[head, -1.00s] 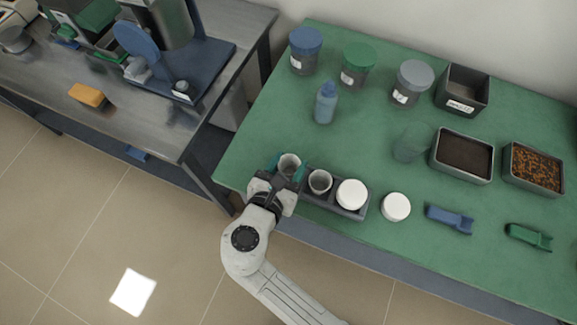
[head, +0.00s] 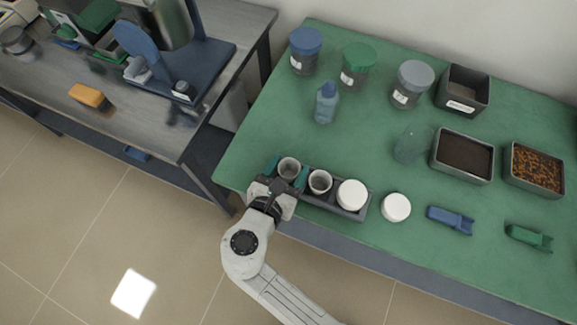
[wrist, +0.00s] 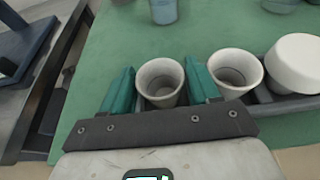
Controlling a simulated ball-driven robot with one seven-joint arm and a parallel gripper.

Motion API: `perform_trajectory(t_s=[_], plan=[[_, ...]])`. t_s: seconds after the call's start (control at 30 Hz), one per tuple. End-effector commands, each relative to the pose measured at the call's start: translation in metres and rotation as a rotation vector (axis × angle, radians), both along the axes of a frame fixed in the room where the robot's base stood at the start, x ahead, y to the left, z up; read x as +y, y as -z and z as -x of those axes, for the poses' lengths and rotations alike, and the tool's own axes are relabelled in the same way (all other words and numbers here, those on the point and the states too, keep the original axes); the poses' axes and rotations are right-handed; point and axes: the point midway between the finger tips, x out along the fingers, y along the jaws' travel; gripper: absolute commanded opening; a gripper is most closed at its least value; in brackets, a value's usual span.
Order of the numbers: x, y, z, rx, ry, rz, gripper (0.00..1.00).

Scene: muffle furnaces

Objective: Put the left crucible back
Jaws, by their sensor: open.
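The left crucible (head: 289,167), a small pale grey cup, stands upright and open-topped at the left end of the dark rack (head: 322,201). Whether its base is fully in a slot is hidden by my gripper. My gripper (head: 287,172) is open, with its teal fingers on either side of this crucible. In the wrist view, the left crucible (wrist: 160,80) lies between the fingertips (wrist: 162,80), with a gap at the left finger and the right finger close by. A second crucible (head: 320,181) sits just right of it in the rack, near my right finger.
A white-lidded crucible (head: 351,194) fills the rack's right end. A loose white lid (head: 396,207), a blue scoop (head: 450,219) and a green scoop (head: 529,237) lie to the right. A blue bottle (head: 326,103) stands behind; the mat between is clear.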

Motion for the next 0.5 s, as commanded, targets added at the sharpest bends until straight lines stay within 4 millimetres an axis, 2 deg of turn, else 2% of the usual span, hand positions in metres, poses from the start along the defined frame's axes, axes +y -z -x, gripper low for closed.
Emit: perform_trajectory(t_s=[0.5], plan=[[0.031, -0.032, 0.084, 0.000, -0.004, 0.000, 0.61]])
